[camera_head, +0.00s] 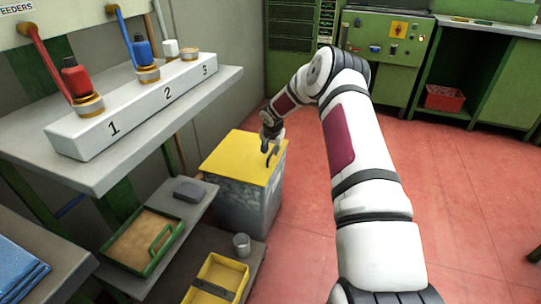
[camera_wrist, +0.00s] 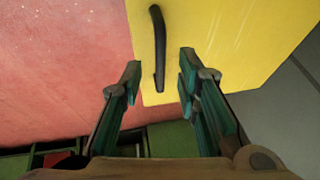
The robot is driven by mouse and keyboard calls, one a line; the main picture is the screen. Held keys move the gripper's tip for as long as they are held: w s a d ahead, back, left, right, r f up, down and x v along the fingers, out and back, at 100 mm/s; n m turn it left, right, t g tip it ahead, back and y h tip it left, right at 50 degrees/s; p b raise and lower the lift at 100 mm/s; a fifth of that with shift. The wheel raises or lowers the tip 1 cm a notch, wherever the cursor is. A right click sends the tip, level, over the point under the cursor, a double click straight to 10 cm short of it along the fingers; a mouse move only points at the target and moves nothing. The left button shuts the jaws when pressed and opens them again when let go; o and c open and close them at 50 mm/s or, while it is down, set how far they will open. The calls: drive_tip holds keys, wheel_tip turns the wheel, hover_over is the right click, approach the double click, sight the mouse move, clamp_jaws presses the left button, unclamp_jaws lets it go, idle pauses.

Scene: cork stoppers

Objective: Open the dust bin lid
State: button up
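The dust bin (camera_head: 246,199) is a grey box on the floor beside the shelves. Its flat yellow lid (camera_head: 238,157) lies closed on top. A dark curved handle (camera_head: 271,155) stands near the lid's right edge. My gripper (camera_head: 270,140) is over that part of the lid, close to the handle. In the wrist view the black handle (camera_wrist: 158,50) lies on the yellow lid (camera_wrist: 215,40), its lower end between my open fingertips (camera_wrist: 159,75). Gaps show on both sides, so the fingers do not appear to touch it.
A shelf at left holds a white numbered block (camera_head: 135,105) with red and blue plugs. Below are a green-rimmed tray (camera_head: 165,262), a yellow tray (camera_head: 236,272) and a grey cup (camera_head: 241,244). The red floor (camera_head: 470,200) at right is clear.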

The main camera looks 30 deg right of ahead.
drive_tip(key=shift+b+x, duration=0.3)
drive_tip(key=shift+x, duration=1)
drive_tip(key=shift+c, duration=0.2)
clamp_jaws()
